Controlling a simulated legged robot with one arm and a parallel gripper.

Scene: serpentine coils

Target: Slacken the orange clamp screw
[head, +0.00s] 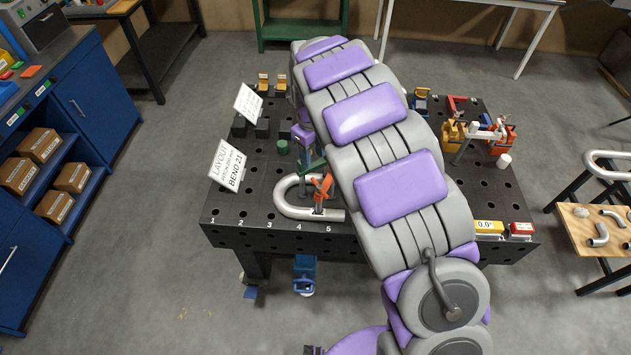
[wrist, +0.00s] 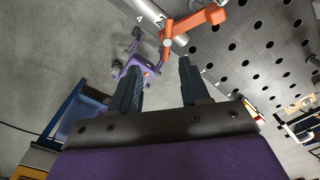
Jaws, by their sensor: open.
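The orange clamp (head: 322,186) stands on the black perforated table (head: 262,228), at the front edge near the number 5, over a bent silver pipe (head: 281,193). In the wrist view its orange arms (wrist: 205,28) show at the top, just beyond my fingertips. Which part is the screw is hard to tell. My gripper (wrist: 160,68) is open, with nothing between its two dark fingers, and is apart from the clamp. In the head view my arm hides much of the table's middle, and the gripper is mostly hidden behind the arm, close to the clamp.
White signs (head: 227,164) and dark blocks stand on the left of the table. The floor in front is largely clear.

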